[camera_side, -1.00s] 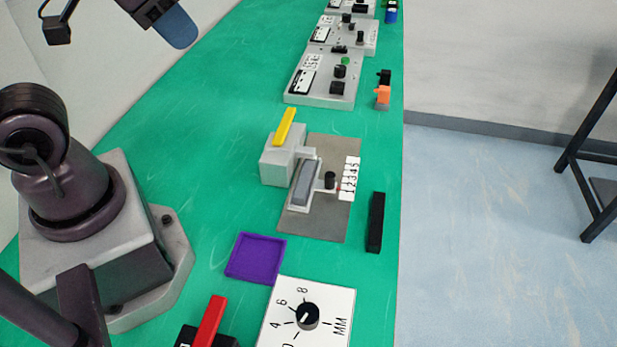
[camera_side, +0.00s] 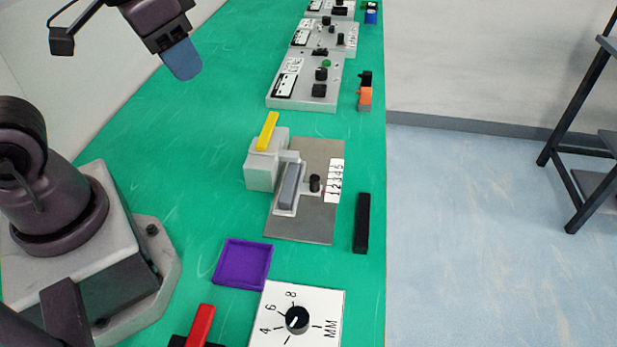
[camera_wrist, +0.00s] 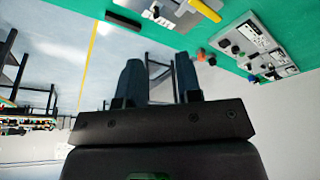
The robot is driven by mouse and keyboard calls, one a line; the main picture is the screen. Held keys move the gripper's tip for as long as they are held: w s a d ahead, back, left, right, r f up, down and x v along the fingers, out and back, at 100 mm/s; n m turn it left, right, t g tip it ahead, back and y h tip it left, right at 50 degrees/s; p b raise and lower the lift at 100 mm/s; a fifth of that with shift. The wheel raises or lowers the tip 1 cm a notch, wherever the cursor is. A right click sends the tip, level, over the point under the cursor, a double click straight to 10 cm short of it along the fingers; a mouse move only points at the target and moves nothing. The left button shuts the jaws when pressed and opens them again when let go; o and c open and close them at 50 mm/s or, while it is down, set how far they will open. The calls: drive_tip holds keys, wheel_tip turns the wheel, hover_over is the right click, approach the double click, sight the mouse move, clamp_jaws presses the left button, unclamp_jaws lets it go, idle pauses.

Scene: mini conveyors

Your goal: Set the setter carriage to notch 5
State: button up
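The setter stands on a grey-brown base plate (camera_side: 318,225) mid-bench in the side view. It has a black knob (camera_side: 314,183), which looks like the carriage's handle, beside a white scale (camera_side: 334,181) numbered 1 to 5, with 1 nearest the camera. A small red mark by the knob lies toward the low-number end; I cannot read the exact notch. A grey block with a yellow lever (camera_side: 267,131) adjoins it. My gripper (camera_side: 183,60) is high at upper left, well away from the setter. The wrist view shows its two fingers (camera_wrist: 160,80) apart, with nothing between them.
A black bar (camera_side: 361,223) lies right of the setter. A purple tray (camera_side: 242,264) and a dial panel (camera_side: 325,305) are nearer the camera, with a red lever (camera_side: 202,325).

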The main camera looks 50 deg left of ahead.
drive_tip(key=w+d+f+g, duration=0.2)
drive_tip(key=w+f+g, duration=0.1)
drive_tip(key=w+f, duration=0.55)
drive_tip(key=n, duration=0.5)
hover_over(315, 178)
wheel_tip(315, 178, down, 9)
drive_tip(key=shift+g, duration=0.3)
wheel_tip(315, 178, down, 13)
drive_tip(key=shift+r, duration=0.15)
